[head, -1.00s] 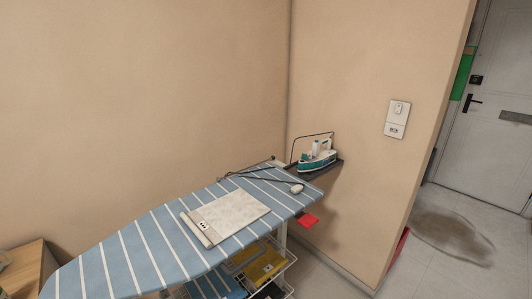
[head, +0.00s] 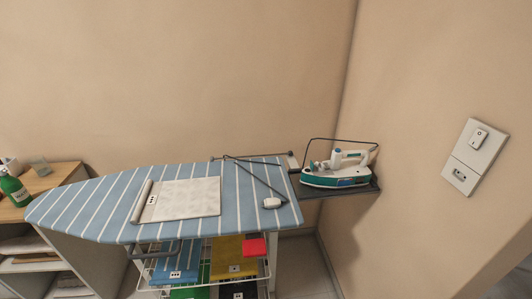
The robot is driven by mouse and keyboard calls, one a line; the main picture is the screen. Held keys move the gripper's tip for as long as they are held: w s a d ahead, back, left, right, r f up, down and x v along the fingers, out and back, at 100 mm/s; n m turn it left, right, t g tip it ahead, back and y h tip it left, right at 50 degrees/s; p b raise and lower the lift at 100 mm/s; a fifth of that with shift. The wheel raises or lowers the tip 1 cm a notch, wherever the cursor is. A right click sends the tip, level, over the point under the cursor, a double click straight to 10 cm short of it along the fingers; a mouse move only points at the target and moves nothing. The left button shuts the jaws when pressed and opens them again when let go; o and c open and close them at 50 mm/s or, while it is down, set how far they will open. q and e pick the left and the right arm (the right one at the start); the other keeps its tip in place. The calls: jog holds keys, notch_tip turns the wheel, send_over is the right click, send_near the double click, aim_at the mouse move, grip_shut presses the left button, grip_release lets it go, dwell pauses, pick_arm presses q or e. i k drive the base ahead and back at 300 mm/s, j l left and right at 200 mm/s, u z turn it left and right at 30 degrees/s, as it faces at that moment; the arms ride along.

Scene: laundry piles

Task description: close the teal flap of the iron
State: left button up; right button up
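The iron (head: 337,172) is white and teal and sits on a dark rest (head: 362,189) at the right end of the ironing board. A teal part shows at its front left, but it is too small to tell whether the flap is open or closed. A dark wire frame arches behind the iron. Neither of my grippers is in the head view.
Folded cloths fill a rack below. A wooden shelf (head: 62,180) with a green bottle (head: 14,188) stands left. A wall switch (head: 475,156) is at right.

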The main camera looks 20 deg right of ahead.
aim_at(311, 165)
jog(key=k+l, duration=0.1)
jog(key=l, duration=0.35)
jog(key=k+l, duration=0.1)
jog(key=l, duration=0.8)
jog(key=k+l, duration=0.15)
jog(key=l, duration=0.3)
jog(key=k+l, duration=0.1)
jog(key=l, duration=0.3)
